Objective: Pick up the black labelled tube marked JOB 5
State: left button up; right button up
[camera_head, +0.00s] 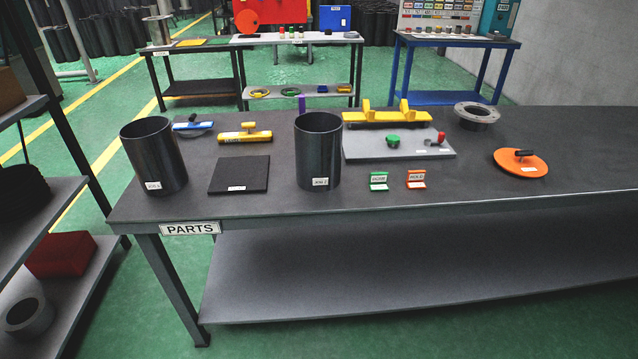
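Two black tubes stand upright on the dark table (455,193). The left black tube (155,150) is near the table's left end, with a small white label (153,186) low on its front. The other black tube (318,150) stands further right, also with a white label (320,182) low on its front. The print on both labels is too small to read for sure, so I cannot tell which is JOB 5. Neither of my grippers is in view.
Between the tubes lies a black square plate (239,175), with a yellow tool (245,136) and a blue one (192,127) behind. Right are green (378,181) and red (416,180) sign holders, a grey plate (365,148), an orange disc (521,166) and a flange (476,113).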

aim_at(150, 145)
jog(key=i+j+z, duration=0.2)
jog(key=j+z, duration=0.15)
jog(key=j, duration=0.5)
jog(key=j+z, duration=0.35)
jog(key=j, duration=0.5)
jog(key=j+z, duration=0.35)
jog(key=j, duration=0.6)
